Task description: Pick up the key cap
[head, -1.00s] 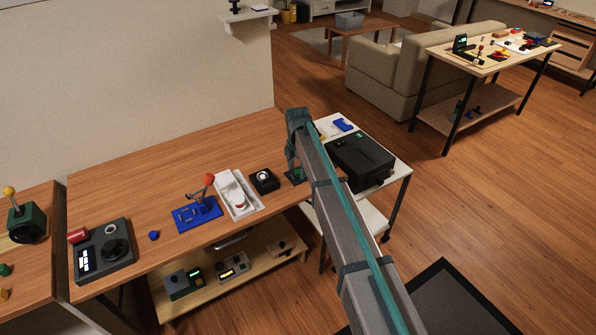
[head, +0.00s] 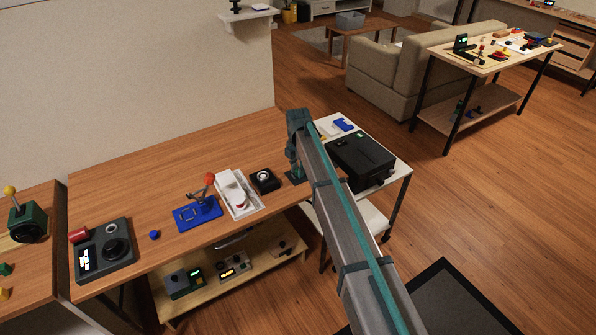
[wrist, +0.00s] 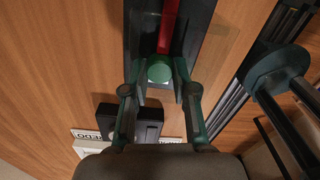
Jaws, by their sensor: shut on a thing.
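In the wrist view, a round green cap (wrist: 159,69) sits between the tips of my gripper (wrist: 159,78). The two green fingers are closed in on it from left and right. The cap lies over a dark panel (wrist: 190,45) with a red strip (wrist: 168,25) running away behind it. I cannot tell whether the cap is still touching the panel. I take this cap for the key cap, but no marking on it shows. In the head view my arm reaches toward the right end of the wooden table (head: 130,185), and the cap cannot be made out there.
Beside the arm in the head view stand a round-topped black box (head: 264,180), a white device (head: 238,192) and a blue base with a red-knobbed lever (head: 197,213). A white cart with a black box (head: 360,162) stands right. A black block (wrist: 149,125) lies close below my fingers.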

